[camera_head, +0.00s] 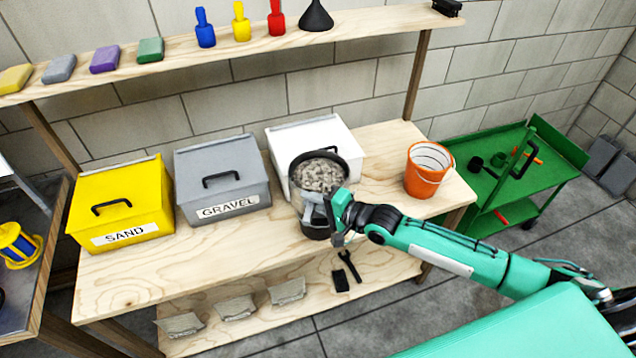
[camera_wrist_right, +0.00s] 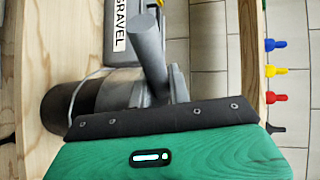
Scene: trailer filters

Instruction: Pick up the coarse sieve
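A round, dark-rimmed vessel (camera_head: 320,172) full of grey gravel-like pieces is in front of the white box; it may be the coarse sieve, but its mesh cannot be made out. A dark-based metal cylinder (camera_head: 316,231) shows below it, and also in the right wrist view (camera_wrist_right: 62,108). My right gripper (camera_head: 336,215) is right at these two, at their right side. In the right wrist view a grey bar (camera_wrist_right: 148,55) runs down behind my gripper's edge. The fingertips are hidden, so I cannot tell whether they hold it. My left gripper is not in view.
A yellow SAND box (camera_head: 122,200), a grey GRAVEL box (camera_head: 221,177) and a white box (camera_head: 314,138) line the wooden bench. An orange bucket (camera_head: 428,170) stands to the right. A shelf (camera_head: 350,28) runs above. The bench's front left is clear.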

